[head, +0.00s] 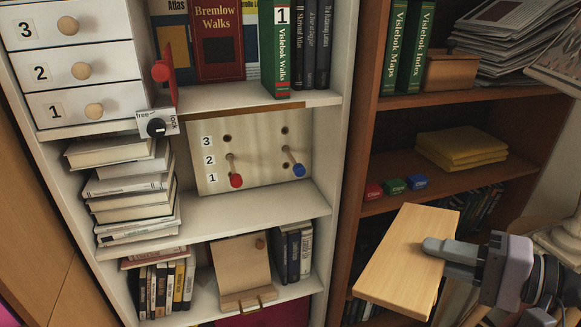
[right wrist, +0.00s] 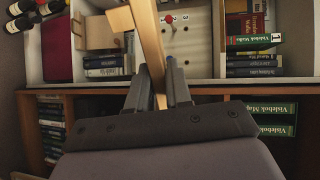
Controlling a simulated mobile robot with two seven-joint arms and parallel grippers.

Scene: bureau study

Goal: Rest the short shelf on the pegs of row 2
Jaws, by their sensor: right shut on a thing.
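The short shelf (head: 405,265) is a light wooden board at the lower right of the head view. My right gripper (head: 432,246) is shut on its right part and holds it in front of the brown bookcase, apart from the pegs. In the right wrist view the shelf (right wrist: 149,40) stands out between the fingers (right wrist: 160,90). The pegboard (head: 255,172) has rows marked 1, 2 and 3. A red-tipped peg (head: 236,180) and a blue-tipped peg (head: 298,170) stick out, seemingly from the row 2 holes. The row 3 holes are empty. My left gripper is out of view.
The pegboard stands in a white bookcase bay (head: 265,210), with a book stack (head: 130,190) on its left and a dial marked free and lock (head: 157,126) above that. A red flap (head: 166,75) sticks out higher up. A white upright (head: 340,150) stands right of the bay.

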